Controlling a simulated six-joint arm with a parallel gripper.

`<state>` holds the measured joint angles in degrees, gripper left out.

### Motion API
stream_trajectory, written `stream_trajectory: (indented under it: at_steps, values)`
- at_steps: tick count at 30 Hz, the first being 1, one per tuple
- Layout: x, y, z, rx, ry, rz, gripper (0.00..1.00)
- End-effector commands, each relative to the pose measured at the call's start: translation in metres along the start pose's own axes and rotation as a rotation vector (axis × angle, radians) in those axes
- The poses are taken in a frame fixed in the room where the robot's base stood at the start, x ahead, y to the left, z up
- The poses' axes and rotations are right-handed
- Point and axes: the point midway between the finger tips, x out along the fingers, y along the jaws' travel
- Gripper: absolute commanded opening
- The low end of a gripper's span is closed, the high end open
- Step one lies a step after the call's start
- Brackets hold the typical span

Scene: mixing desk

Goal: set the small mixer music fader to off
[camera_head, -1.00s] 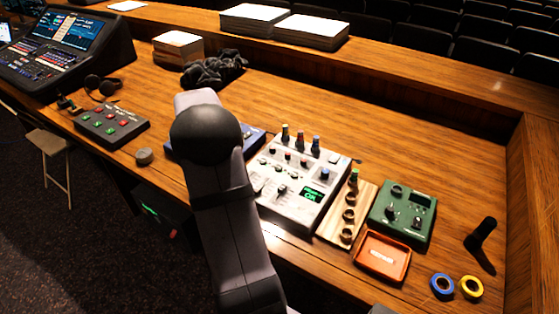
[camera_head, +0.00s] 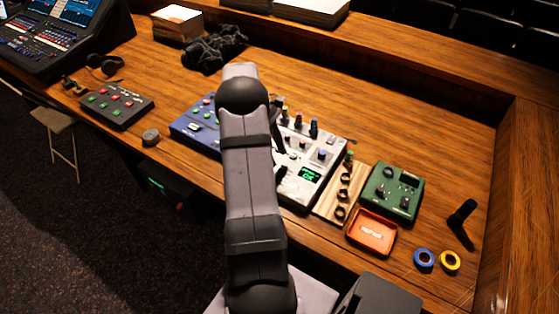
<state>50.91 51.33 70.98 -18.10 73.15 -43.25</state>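The small white mixer (camera_head: 327,143) sits on the desk at the centre, partly hidden behind my arm. It has coloured knobs, tall coloured-capped pegs along its back and a lit green display (camera_head: 310,174). Its left part is covered by my arm, and I cannot make out which control is the music fader or how it is set. A dark slim part, seemingly of my gripper (camera_head: 278,136), shows just right of my arm over the mixer. Its fingertips are not clear, so I cannot tell whether it is open or shut, or touching anything.
A blue box (camera_head: 190,128) with buttons stands left of the mixer. To the right are a wooden strip with rings (camera_head: 329,207), a green box (camera_head: 408,181), an orange tray (camera_head: 352,238) and tape rolls (camera_head: 424,260).

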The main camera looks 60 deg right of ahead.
Motion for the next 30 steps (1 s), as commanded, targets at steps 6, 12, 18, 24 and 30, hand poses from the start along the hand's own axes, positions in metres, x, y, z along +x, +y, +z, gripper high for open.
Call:
stream_trajectory:
  at_steps: [6, 12, 18, 24, 30]
  values:
    - [0.027, -0.001, 0.001, -0.001, -0.002, -0.003, 0.39]
    - [0.042, -0.001, 0.001, 0.0, -0.001, -0.002, 0.39]
    - [0.046, 0.0, 0.0, 0.0, 0.0, 0.0, 0.39]
    - [0.046, 0.0, 0.0, 0.0, 0.0, 0.0, 0.22]
    - [0.045, 0.0, 0.0, 0.0, 0.0, 0.0, 0.0]
